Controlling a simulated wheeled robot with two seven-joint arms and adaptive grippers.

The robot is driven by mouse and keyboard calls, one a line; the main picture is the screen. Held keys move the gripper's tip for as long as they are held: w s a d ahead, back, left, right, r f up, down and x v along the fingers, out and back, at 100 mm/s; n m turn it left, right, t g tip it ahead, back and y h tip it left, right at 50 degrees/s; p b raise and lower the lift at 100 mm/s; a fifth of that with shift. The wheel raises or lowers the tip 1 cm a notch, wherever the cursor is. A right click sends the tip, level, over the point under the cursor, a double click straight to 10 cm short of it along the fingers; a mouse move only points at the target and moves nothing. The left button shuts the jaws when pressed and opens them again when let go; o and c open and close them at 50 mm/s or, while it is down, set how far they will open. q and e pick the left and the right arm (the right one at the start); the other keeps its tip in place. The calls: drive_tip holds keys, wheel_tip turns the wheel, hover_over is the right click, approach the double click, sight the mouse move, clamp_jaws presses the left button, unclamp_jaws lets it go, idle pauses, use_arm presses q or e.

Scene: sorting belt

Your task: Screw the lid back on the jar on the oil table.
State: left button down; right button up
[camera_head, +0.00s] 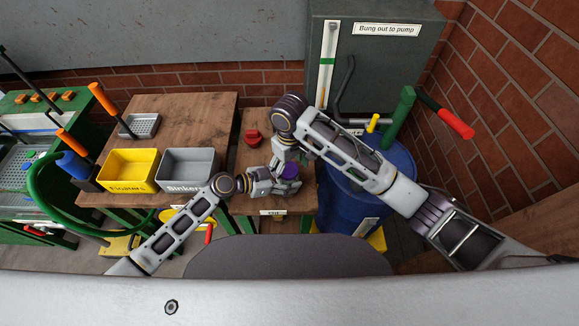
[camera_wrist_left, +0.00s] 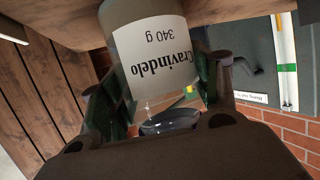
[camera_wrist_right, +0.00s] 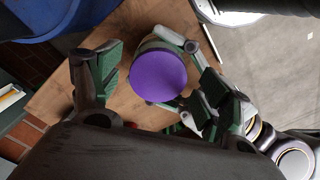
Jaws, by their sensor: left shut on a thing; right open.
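The jar (camera_wrist_left: 160,55) is pale, with a white label reading "Cravindelo 340 g". My left gripper (camera_head: 270,183) is shut on it, with a finger on each side in the left wrist view. The purple lid (camera_head: 290,171) sits over the jar's mouth; whether it is threaded on cannot be told. In the right wrist view the lid (camera_wrist_right: 158,77) faces the camera, and a bit of the jar's pale side shows behind it. My right gripper (camera_wrist_right: 165,85) is open, its fingers on either side of the lid with gaps. In the head view my right arm partly hides the right gripper.
The wooden oil table (camera_head: 246,190) lies below, with a red object (camera_head: 252,137) near its back. A blue drum (camera_head: 345,200) stands to the right. Yellow (camera_head: 130,169) and grey (camera_head: 190,169) bins sit on the table at left. A grey cabinet (camera_head: 400,75) stands behind.

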drive_tip(key=shift+r, duration=2)
drive_tip(key=shift+w+r, duration=0.1)
drive_tip(key=w+d+r+t+h, duration=0.1)
drive_tip(key=w+d+r+t, duration=0.15)
drive_tip(key=w+r, duration=0.35)
drive_tip(key=s+f+n, duration=0.1)
drive_tip(key=n, duration=0.2)
drive_tip(key=s+f+n+g, duration=0.1)
drive_tip(key=s+n, duration=0.1)
drive_tip(key=n, duration=0.1)
drive_tip(key=s+a+n+g, duration=0.1)
drive_tip(key=n, duration=0.2)
drive_tip(key=shift+s+a+f+n, duration=0.1)
drive_tip(key=shift+s+f+n, duration=0.1)
drive_tip(key=shift+f+n, duration=0.2)
drive_tip(key=n, duration=0.1)
drive_tip(key=a+n, duration=0.1)
drive_tip(key=n, duration=0.1)
drive_tip(key=s+n, duration=0.1)
drive_tip(key=shift+a+f+n+g+y, duration=0.15)
drive_tip(key=shift+n+g+y, duration=0.1)
drive_tip(key=shift+n+y, duration=0.15)
drive_tip(key=n, duration=0.4)
drive_tip(key=shift+a+n, duration=0.25)
drive_tip(key=shift+n, duration=0.15)
